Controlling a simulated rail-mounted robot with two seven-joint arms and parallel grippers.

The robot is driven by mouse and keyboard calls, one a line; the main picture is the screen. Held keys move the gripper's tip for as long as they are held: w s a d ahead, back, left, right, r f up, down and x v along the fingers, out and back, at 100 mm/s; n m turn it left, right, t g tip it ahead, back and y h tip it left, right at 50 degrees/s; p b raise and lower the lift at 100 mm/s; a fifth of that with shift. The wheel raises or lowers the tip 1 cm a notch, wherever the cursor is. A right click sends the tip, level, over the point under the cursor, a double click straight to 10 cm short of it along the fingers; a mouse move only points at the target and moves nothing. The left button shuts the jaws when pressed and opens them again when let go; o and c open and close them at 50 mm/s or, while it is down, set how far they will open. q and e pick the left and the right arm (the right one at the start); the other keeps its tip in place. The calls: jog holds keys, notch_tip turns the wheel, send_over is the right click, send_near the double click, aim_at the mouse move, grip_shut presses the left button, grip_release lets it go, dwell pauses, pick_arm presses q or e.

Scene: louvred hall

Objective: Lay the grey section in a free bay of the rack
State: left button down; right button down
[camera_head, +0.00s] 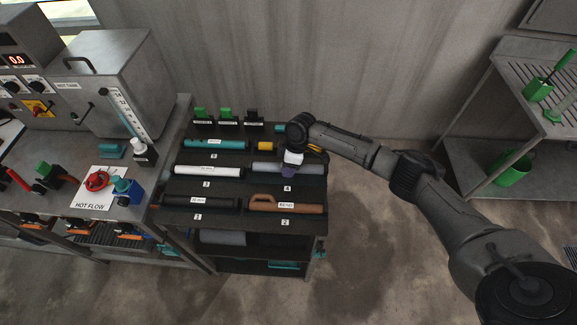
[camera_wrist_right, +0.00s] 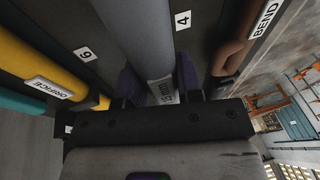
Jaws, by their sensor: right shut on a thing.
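The grey section (camera_head: 267,167) is a smooth pipe lying along bay 4 of the dark rack (camera_head: 220,185), right of the white section. My right gripper (camera_head: 291,168) is shut around the pipe near its right part, from above. In the right wrist view, the grey section (camera_wrist_right: 143,30) runs between the purple-tipped fingers of my right gripper (camera_wrist_right: 160,85), with a partly hidden size label at the grip. The bay's "4" label shows beside it. I cannot tell whether the pipe rests on the bay floor or hangs just above it. My left gripper is not in view.
Neighbouring bays hold a teal section (camera_head: 215,144), yellow orifice piece (camera_head: 265,146), white section (camera_head: 207,170), black section (camera_head: 200,202) and brown bend (camera_head: 300,204).

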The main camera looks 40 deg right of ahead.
jog(key=shift+f, duration=0.3)
jog(key=shift+f, duration=0.1)
jog(key=shift+f+b, duration=0.95)
jog(key=shift+f, duration=0.5)
jog(key=shift+r+p, duration=0.1)
jog(key=shift+p, duration=0.3)
dwell(0.3)
